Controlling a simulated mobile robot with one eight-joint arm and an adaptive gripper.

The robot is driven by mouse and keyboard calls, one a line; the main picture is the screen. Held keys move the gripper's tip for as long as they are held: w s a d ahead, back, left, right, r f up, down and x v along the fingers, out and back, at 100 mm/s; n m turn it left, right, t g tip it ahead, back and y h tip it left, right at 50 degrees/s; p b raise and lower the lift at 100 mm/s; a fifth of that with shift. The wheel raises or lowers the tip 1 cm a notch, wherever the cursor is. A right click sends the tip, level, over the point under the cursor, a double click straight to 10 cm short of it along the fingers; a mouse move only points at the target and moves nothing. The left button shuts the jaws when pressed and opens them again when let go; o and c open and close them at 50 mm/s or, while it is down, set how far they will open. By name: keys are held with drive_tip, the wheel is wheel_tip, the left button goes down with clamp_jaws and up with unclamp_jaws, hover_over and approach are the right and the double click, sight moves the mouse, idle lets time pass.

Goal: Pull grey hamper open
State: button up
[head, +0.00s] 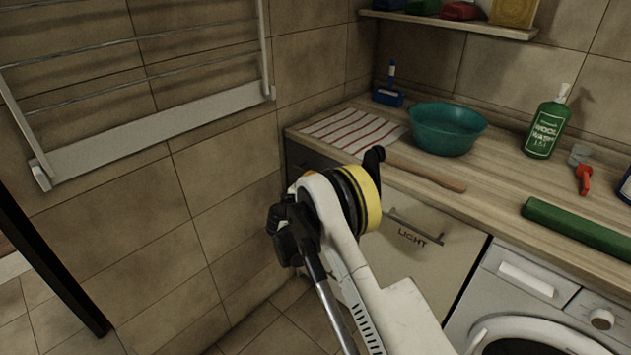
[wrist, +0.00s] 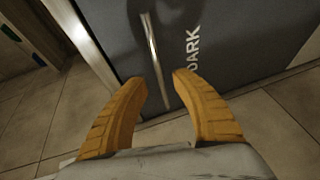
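The grey hamper front (wrist: 215,22) fills the upper part of the wrist view, marked DARK in pale letters. It carries a slim metal bar handle (wrist: 152,45). My gripper (wrist: 161,80) has its two yellow fingers spread apart. The lower end of the handle shows between the fingertips; I cannot tell how much depth separates them. In the head view a strip of the dark grey hamper (head: 304,162) shows under the counter's left end, and my arm hides the rest. The hamper appears shut. My fingers are hidden behind the arm there.
A pale front marked LIGHT (head: 440,262) and a washing machine (head: 530,290) stand right of the hamper. The counter above holds a striped cloth (head: 345,130), a teal basin (head: 447,130) and a green bottle (head: 547,125). A drying rack (head: 150,130) hangs on the left wall.

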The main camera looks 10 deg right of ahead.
drive_tip(key=b+x, duration=0.1)
drive_tip(key=x, duration=0.3)
drive_tip(key=shift+w+d, duration=0.1)
drive_tip(key=shift+w, duration=0.05)
clamp_jaws()
